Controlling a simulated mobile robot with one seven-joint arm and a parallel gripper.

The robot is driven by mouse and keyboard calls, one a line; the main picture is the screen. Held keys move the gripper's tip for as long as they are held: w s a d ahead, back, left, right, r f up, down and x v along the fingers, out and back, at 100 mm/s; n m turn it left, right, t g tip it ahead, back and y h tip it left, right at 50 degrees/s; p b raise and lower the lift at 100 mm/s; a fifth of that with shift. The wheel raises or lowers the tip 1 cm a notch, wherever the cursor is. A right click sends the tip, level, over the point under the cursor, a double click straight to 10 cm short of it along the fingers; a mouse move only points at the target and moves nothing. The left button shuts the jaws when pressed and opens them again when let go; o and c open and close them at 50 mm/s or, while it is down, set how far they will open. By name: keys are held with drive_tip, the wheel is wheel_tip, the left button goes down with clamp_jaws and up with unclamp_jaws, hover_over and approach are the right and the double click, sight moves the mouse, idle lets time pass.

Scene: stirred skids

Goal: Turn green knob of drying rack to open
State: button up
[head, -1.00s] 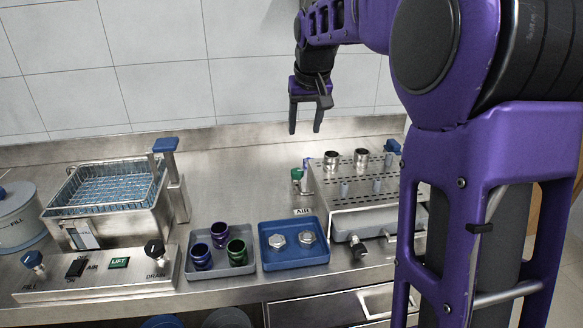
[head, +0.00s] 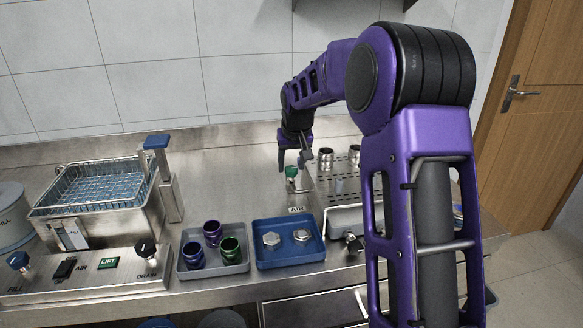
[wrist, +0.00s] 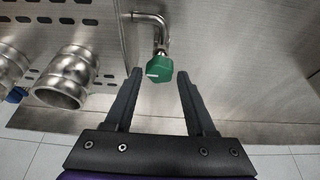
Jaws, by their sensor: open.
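The green knob (head: 291,171) sits on a small metal valve at the left side of the drying rack (head: 338,180). In the wrist view the green knob (wrist: 160,69) shows a white mark on its left side and hangs on a bent steel pipe (wrist: 150,18). My gripper (head: 292,168) is at the knob in the head view. In the wrist view my gripper (wrist: 158,80) is open, with one finger on each side of the knob and gaps on both sides. The fingers do not touch it.
Steel cups (wrist: 65,78) stand on the perforated rack top, left of my gripper in the wrist view. A blue tray (head: 290,263) with two hex pieces and a grey tray (head: 213,266) with cups stand in front. Bare counter (head: 235,180) lies left of the knob.

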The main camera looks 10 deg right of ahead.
drive_tip(key=shift+w+f, duration=0.2)
drive_tip(key=shift+f, duration=0.25)
clamp_jaws()
